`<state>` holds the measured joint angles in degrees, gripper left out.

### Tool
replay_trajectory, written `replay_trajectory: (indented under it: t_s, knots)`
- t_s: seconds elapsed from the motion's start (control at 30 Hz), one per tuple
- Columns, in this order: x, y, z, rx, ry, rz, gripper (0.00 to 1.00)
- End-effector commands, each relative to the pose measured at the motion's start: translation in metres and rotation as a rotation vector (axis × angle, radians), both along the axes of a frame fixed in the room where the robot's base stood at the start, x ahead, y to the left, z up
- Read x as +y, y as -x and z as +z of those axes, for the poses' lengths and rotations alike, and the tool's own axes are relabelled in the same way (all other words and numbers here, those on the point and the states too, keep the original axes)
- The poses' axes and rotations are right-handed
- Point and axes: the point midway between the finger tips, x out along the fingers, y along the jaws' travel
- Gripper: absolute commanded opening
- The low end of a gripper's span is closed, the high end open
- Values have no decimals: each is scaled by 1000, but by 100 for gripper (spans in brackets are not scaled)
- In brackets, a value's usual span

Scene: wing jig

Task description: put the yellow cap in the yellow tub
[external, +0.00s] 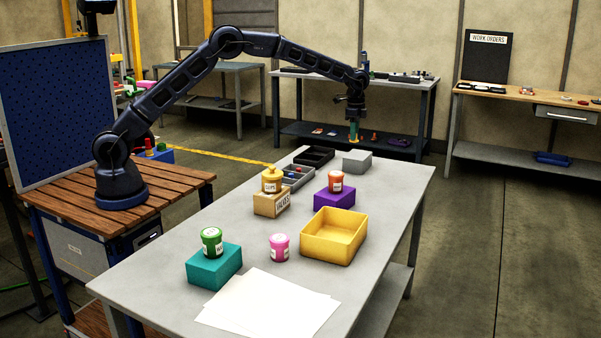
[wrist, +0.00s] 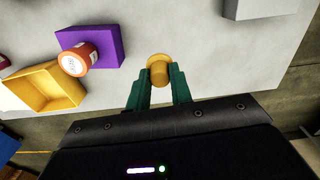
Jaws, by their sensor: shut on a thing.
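My gripper (external: 354,132) is raised above the far end of the grey table. In the wrist view its green fingers (wrist: 159,80) are shut on the yellow cap (wrist: 158,66), a small round piece between the tips. In the external view the cap is too small to make out clearly. The yellow tub (external: 325,250) is an open, rectangular box at the right edge of the table, and looks empty. It also shows at the left of the wrist view (wrist: 32,93). My gripper is away from the tub, with the cap held above the table.
A purple block (external: 325,200) bearing an orange jar (external: 336,181) stands beside the tub. A yellow jar (external: 272,182) sits on a tan block (external: 271,204). A grey block (external: 357,160), dark trays (external: 314,157), a pink jar (external: 279,247) and a teal block (external: 214,266) with a green jar are also there.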

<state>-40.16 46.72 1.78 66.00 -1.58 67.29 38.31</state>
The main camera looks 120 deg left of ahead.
Motion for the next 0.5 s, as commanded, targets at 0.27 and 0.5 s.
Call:
replay_trajectory:
  t_s: [0.27,0.5]
  knots:
    - [-114,-54,1,0,0,-230,0]
    - [-216,-84,1,-1,-1,-432,0]
